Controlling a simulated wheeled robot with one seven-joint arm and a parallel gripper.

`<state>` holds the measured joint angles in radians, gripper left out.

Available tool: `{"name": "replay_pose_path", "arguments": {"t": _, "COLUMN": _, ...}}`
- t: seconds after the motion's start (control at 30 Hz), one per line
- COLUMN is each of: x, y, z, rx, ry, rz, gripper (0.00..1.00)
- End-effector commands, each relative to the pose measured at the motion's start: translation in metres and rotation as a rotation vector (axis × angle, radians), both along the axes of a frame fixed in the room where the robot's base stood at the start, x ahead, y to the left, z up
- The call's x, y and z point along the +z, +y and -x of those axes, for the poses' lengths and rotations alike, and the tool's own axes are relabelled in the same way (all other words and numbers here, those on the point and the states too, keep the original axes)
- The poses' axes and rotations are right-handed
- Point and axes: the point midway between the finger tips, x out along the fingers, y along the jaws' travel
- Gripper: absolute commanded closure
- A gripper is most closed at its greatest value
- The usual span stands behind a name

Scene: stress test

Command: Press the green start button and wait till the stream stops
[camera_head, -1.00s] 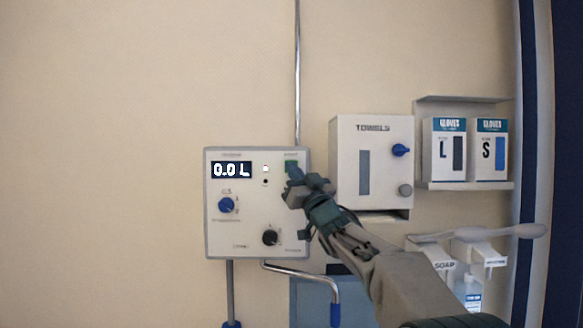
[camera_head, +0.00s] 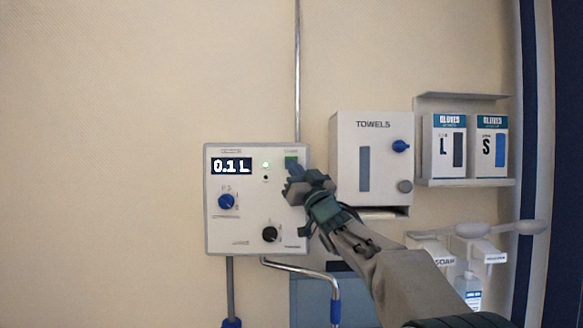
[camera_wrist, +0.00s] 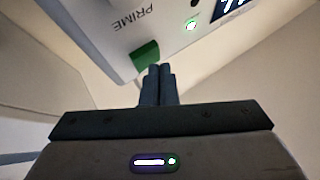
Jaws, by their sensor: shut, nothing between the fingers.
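The green button (camera_head: 291,163) is at the upper right of the white panel (camera_head: 243,232) on the wall. It also shows in the wrist view (camera_wrist: 145,55), beside lettering that looks like PRIME. My gripper (camera_head: 293,178) is shut and empty, its fingertips just below the button; in the wrist view the closed fingers (camera_wrist: 160,70) end by the button's edge. I cannot tell whether they touch it. The display (camera_head: 231,166) reads 0.1 L, and the small lamp (camera_head: 266,165) glows green. The spout (camera_head: 335,307) bends down below the panel; no stream is visible in view.
Lower on the panel are a blue knob (camera_head: 226,202) and a black knob (camera_head: 270,234). To the right are a towel box (camera_head: 345,140), a glove rack (camera_head: 465,98) and soap dispensers (camera_head: 482,252). The wall left of the panel is clear.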

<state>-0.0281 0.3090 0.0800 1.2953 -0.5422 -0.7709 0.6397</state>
Motion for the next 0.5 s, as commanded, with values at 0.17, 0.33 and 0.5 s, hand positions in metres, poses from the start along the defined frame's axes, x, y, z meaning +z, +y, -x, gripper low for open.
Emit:
{"name": "replay_pose_path", "arguments": {"t": 0.17, "x": -0.001, "y": 0.0001, "z": 0.0072, "rx": 0.001, "ry": -0.001, "rz": 0.0, "gripper": 1.0}}
{"name": "replay_pose_path", "arguments": {"t": 0.33, "x": -0.0001, "y": 0.0004, "z": 0.007, "rx": 0.001, "ry": -0.001, "rz": 0.0, "gripper": 1.0}}
{"name": "replay_pose_path", "arguments": {"t": 0.5, "x": -0.0015, "y": 0.0003, "z": 0.0117, "rx": 0.001, "ry": -0.002, "rz": -0.001, "gripper": 1.0}}
